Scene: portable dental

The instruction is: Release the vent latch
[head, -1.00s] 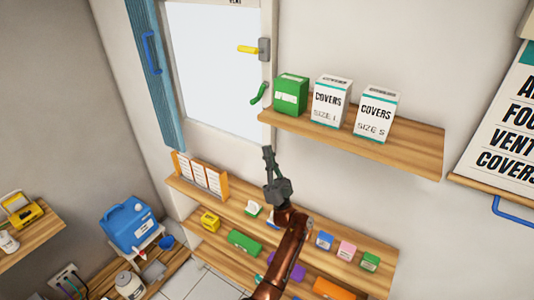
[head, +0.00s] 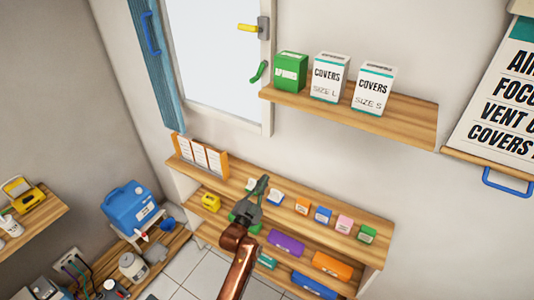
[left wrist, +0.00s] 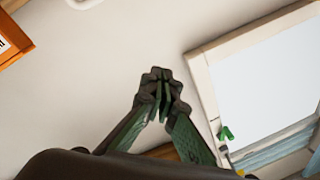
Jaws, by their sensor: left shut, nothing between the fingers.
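The vent window (head: 215,50) is a white-framed pane at the top. A yellow lever (head: 247,28) on a grey plate (head: 263,27) sits on its right frame. A green curved handle (head: 259,71) hangs below it. I cannot tell from the pictures which of the two is the latch. My left gripper (head: 263,182) is shut and empty, well below both, in front of the lower shelf in the head view. In the left wrist view its fingertips (left wrist: 160,76) meet, with the window (left wrist: 262,75) and green handle (left wrist: 226,133) to the right. My right gripper is not in view.
A wall shelf (head: 420,118) holds a green box (head: 290,72) and two white cover boxes right of the window. A lower shelf unit (head: 375,218) carries several small coloured boxes and an orange card rack (head: 198,155). The wall between the shelves is bare.

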